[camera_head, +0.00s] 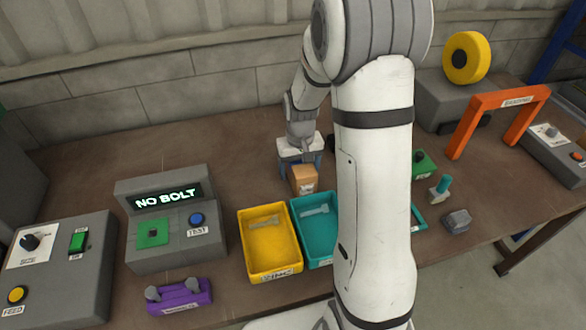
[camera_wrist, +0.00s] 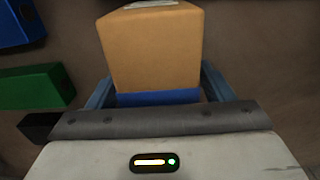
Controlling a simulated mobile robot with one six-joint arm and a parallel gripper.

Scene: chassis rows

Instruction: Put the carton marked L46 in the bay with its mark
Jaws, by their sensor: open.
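A tan carton (camera_head: 302,180) stands on the brown bench behind the trays. It has a small white label, too small to read in the head view. In the wrist view the carton (camera_wrist: 152,50) fills the upper middle, with only part of a white label at the top edge. My gripper (camera_head: 301,168) is at the carton, and its blue fingers (camera_wrist: 158,88) show at either side of the carton's near end. The jaws are open. I cannot make out an L46 mark or a bay with that mark; my arm hides part of the bench.
A yellow tray (camera_head: 268,270) and a teal tray (camera_head: 318,262) stand in front of the carton. A grey "NO BOLT" console (camera_head: 175,255) is left. An orange arch (camera_head: 484,103) and a yellow wheel (camera_head: 467,57) are right. The wrist view shows a green block (camera_wrist: 35,88) at left.

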